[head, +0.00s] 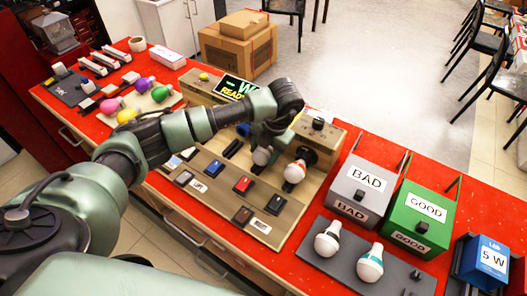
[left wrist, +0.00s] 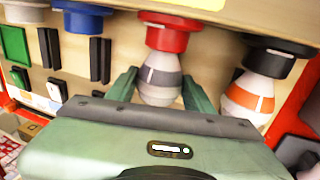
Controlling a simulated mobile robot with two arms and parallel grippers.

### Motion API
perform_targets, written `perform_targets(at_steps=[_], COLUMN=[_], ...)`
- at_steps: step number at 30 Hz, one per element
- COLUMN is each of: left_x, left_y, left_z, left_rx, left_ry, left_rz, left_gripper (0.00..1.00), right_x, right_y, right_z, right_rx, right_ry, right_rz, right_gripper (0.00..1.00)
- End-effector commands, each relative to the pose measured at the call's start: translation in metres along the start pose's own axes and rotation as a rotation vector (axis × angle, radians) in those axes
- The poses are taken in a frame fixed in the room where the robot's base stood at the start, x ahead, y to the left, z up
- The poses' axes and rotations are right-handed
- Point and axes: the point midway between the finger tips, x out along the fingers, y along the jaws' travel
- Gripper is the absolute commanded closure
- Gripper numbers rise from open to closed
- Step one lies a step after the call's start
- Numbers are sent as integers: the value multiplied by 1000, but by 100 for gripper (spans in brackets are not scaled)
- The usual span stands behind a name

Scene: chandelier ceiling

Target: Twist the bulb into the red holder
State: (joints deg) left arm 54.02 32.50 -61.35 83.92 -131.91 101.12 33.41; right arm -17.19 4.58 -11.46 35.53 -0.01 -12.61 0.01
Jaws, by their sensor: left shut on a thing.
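The red holder (left wrist: 168,33) is at the top middle of the left wrist view, on a wooden board. A white bulb with a grey band (left wrist: 160,76) sits with its base end at the red holder's mouth; how deep it sits I cannot tell. My right gripper is not in view.
A bulb with an orange band (left wrist: 250,95) sits in the black holder (left wrist: 271,58) close to the right. A blue holder (left wrist: 83,20) is to the left. Grey BAD (head: 366,181) and green GOOD (head: 424,210) boxes stand right. Two loose bulbs rest on a dark tray (head: 335,270).

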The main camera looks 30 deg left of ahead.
Motion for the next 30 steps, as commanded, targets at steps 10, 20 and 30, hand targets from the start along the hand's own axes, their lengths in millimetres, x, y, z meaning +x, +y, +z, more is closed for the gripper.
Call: perform_targets(at_steps=[10, 20, 30], left_x=[0, 1, 1], left_y=[0, -3, -3], left_z=[0, 0, 0], left_rx=[1, 1, 1], left_ry=[0, 0, 1], left_rz=[12, 114, 176], left_gripper=[87, 87, 87], right_x=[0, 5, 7], right_y=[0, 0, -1], right_z=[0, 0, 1], right_rx=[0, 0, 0], right_ry=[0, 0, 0], right_rz=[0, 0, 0], right_gripper=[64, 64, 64])
